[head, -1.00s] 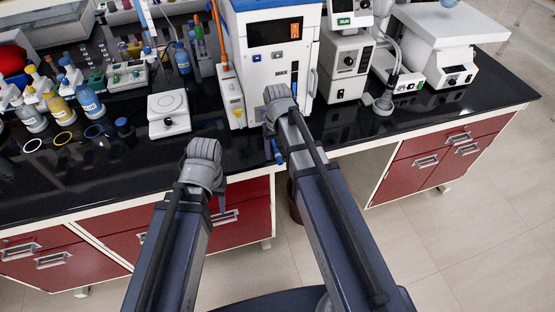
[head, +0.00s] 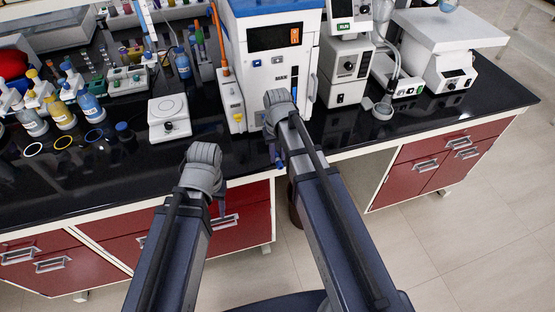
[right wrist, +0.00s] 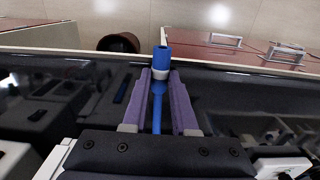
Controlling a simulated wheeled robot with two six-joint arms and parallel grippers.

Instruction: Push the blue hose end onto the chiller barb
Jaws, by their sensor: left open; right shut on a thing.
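The blue hose end (right wrist: 162,57) sits between the purple fingers of my right gripper (right wrist: 161,77) in the right wrist view. It sticks out past the fingertips, with a pale band at its base and thinner blue hose running back between the fingers. In the head view my right gripper (head: 279,160) is at the bench's front edge, in front of the white and blue chiller (head: 272,62), mostly hidden by its wrist. The chiller barb cannot be made out. My left gripper (head: 220,194) is open, in front of the red drawers; its fingers are partly hidden.
A white balance-like device (head: 169,116) stands left of the chiller, with several bottles (head: 90,107) further left. Instruments (head: 345,72) crowd the right side. A dark bin (right wrist: 119,42) is on the floor. The front strip of black bench (head: 100,180) is mostly clear.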

